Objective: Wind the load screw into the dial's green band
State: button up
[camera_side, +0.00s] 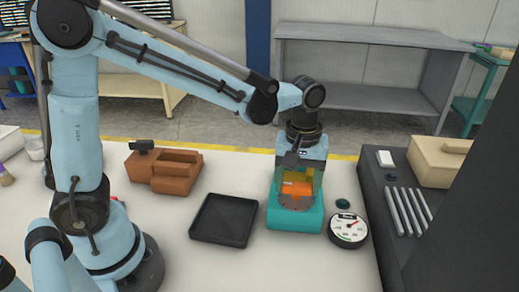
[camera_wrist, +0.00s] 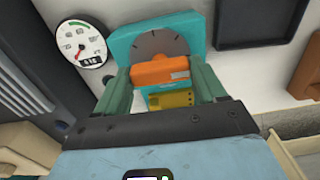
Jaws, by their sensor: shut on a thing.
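The load screw is a grey graduated disc (camera_wrist: 155,45) with an orange block-shaped handle (camera_wrist: 160,70), on a teal base (camera_side: 296,219). My gripper (camera_wrist: 161,77) points down at it, with its two green fingers on either side of the orange handle, shut on it. In the side view my gripper (camera_side: 297,178) stands upright over the disc. A yellow part shows beside the handle in the wrist view. The round white dial (camera_side: 348,229) sits right of the base; the wrist view also shows the dial (camera_wrist: 80,45), with green and red marks. The needle's exact reading is too small to tell.
A black tray (camera_side: 224,219) lies left of the base, and a brown fixture (camera_side: 165,168) stands behind it. A dark rack with metal rods (camera_side: 409,210) and a tan box (camera_side: 443,160) is at the right. A small dark green button (camera_side: 343,204) is near the dial.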

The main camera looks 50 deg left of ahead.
aim_at(298, 184)
jog(key=m, duration=0.4)
jog(key=shift+m, duration=1.5)
jog(key=o, duration=1)
jog(key=shift+o, duration=0.2)
jog(key=shift+r, duration=0.15)
notch_tip(298, 184, up, 12)
